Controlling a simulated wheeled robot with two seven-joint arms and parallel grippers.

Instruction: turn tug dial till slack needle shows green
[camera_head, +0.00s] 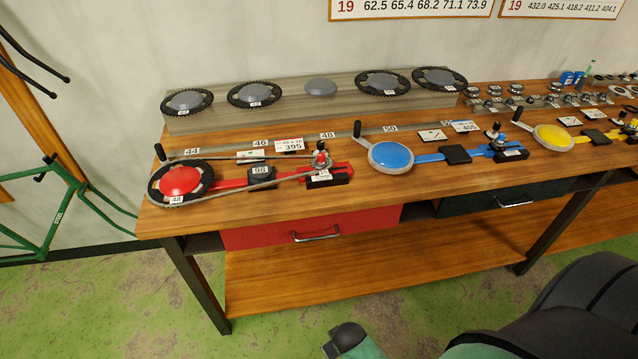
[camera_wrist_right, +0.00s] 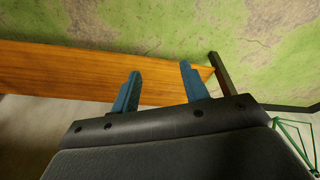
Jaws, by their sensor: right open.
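The red station on the bench has a chainring (camera_head: 180,181) with a red centre, labelled 48, at its left end. A chain (camera_head: 235,192) loops from it to a small sprocket (camera_head: 321,160) on the right. My left gripper is not in view.
The wooden bench (camera_head: 440,190) also holds a blue station (camera_head: 391,155) and a yellow station (camera_head: 553,138). A grey rack (camera_head: 320,88) with several chainrings stands behind. A red drawer (camera_head: 310,228) is under the front edge. A green bicycle frame (camera_head: 55,215) stands at left.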

